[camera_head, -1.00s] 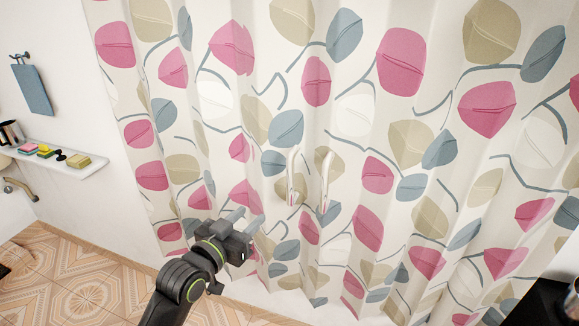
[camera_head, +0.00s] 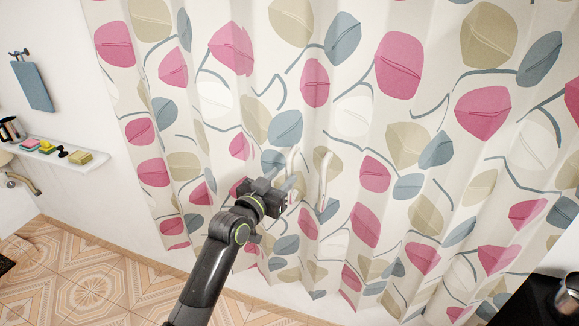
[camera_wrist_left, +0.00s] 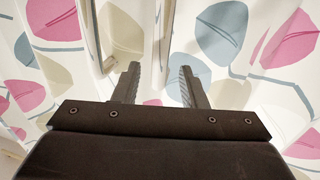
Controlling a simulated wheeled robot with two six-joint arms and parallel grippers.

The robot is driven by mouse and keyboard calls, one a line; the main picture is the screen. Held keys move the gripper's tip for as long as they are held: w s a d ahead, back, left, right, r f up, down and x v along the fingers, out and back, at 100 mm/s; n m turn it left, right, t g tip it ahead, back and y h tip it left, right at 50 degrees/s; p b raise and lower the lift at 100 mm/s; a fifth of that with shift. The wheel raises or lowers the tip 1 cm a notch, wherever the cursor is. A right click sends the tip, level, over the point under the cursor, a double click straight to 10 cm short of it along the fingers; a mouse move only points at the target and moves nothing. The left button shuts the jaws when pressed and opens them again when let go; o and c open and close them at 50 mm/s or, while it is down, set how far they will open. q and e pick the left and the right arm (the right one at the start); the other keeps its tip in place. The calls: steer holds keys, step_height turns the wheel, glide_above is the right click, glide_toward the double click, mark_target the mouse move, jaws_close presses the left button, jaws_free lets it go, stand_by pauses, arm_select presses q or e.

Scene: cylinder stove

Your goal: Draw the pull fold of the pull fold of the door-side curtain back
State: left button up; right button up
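The curtain (camera_head: 215,95), white with pink, blue and tan leaves, fills most of the head view. Two pale upright pull folds stand out near its middle, a left one (camera_head: 292,164) and a right one (camera_head: 324,180). I cannot tell which belongs to the door-side curtain. My left gripper (camera_head: 280,170) is at the left pull fold, its fingers pointing at the cloth. In the left wrist view its two fingers (camera_wrist_left: 158,75) are spread apart. A pale upright strip (camera_wrist_left: 92,40) shows beyond the left finger there. Contact with the cloth cannot be told. My right gripper is not in view.
At the left, a white wall shelf (camera_head: 75,167) holds small coloured items, and a blue towel (camera_head: 33,85) hangs above it. The tiled floor (camera_head: 90,275) is clear at lower left. A dark surface with a metal pot (camera_head: 567,296) stands at lower right.

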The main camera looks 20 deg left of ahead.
mark_target(287, 172)
arm_select(q)
steer(key=shift+p+x, duration=0.4)
steer(key=shift+x, duration=1.9)
jaws_close()
